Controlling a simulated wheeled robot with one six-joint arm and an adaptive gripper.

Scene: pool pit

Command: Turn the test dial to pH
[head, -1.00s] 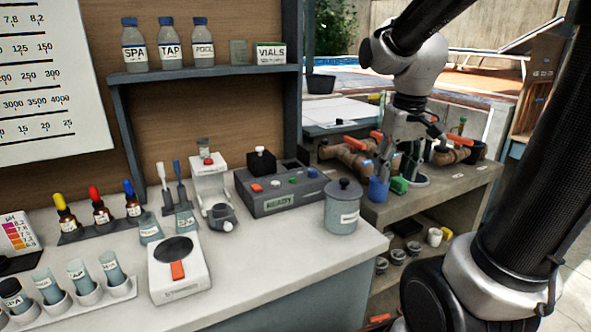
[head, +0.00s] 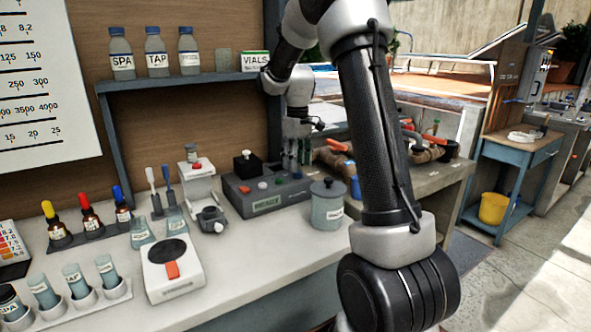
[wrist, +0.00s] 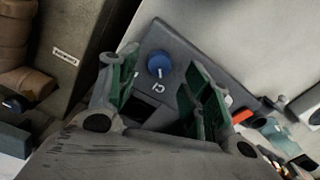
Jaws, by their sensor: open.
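The blue dial (wrist: 160,66), a round knob with a pale pointer mark, sits on the dark grey tester box (wrist: 178,42) in the wrist view. A small pale marking lies beside it, too small to read. My gripper (wrist: 159,88) is open and empty; its green-lined fingers show on either side of the dial in the picture, apart from it. In the head view the tester box (head: 240,205) stands on the white counter. My gripper (head: 298,160) points down over its right end, which it partly hides.
A grey lidded jar (head: 328,207) stands just right of the tester, close to my arm. A black block with a white knob (head: 247,166) rises at the box's back. A white stand (head: 200,190) is to the left. The shelf (head: 190,80) with bottles is above.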

